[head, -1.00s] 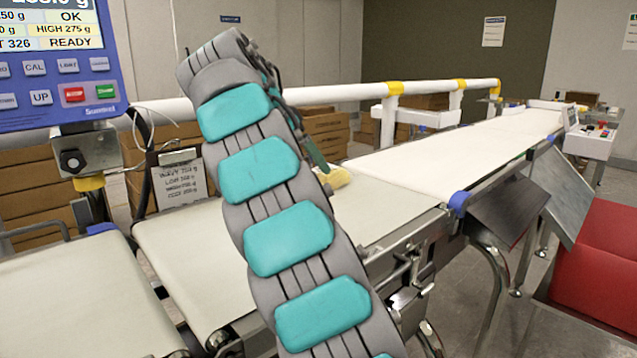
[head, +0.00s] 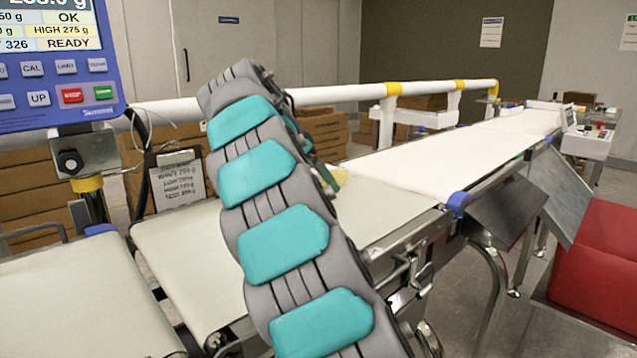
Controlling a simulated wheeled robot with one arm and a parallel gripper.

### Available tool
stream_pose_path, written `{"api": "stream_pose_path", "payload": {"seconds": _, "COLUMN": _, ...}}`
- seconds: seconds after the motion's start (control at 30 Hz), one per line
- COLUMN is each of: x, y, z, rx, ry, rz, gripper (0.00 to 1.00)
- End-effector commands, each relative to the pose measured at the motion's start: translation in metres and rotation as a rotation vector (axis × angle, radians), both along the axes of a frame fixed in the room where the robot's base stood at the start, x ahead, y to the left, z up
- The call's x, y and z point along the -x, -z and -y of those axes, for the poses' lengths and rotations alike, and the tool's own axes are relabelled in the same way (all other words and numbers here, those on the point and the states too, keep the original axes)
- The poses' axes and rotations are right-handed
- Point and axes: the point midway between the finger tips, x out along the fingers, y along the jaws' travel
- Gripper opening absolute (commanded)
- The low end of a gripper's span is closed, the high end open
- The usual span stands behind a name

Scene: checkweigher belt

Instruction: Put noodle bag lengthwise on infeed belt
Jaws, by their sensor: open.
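A pale yellow bag (head: 341,176), likely the noodle bag, shows in the head view as a small patch just right of my arm. It is at the middle belt (head: 392,205), and the arm hides most of it. I cannot tell how the bag is turned. My gripper (head: 322,172) is mostly hidden behind my grey and teal arm; only dark and green parts show, close beside the bag. It is open, and contact with the bag cannot be made out. Pale belts run from lower left to far right; no label marks the infeed belt.
A blue weighing display (head: 58,65) stands at upper left, with a clipboard (head: 180,180) to its right. A white rail (head: 345,95) with yellow joints runs behind the belts. Dark sloped plates (head: 507,207) and a red bin (head: 600,265) are at right. The long far belt (head: 460,155) is clear.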

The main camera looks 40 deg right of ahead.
Motion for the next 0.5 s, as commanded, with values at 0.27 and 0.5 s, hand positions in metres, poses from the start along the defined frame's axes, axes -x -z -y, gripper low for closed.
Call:
{"api": "stream_pose_path", "payload": {"seconds": 0.27, "x": 0.0000, "y": 0.0051, "z": 0.0038, "rx": -0.001, "ry": 0.001, "rz": -0.001, "gripper": 1.00}}
{"api": "stream_pose_path", "payload": {"seconds": 0.5, "x": -0.0001, "y": 0.0051, "z": 0.0037, "rx": -0.001, "ry": 0.001, "rz": -0.001, "gripper": 0.76}}
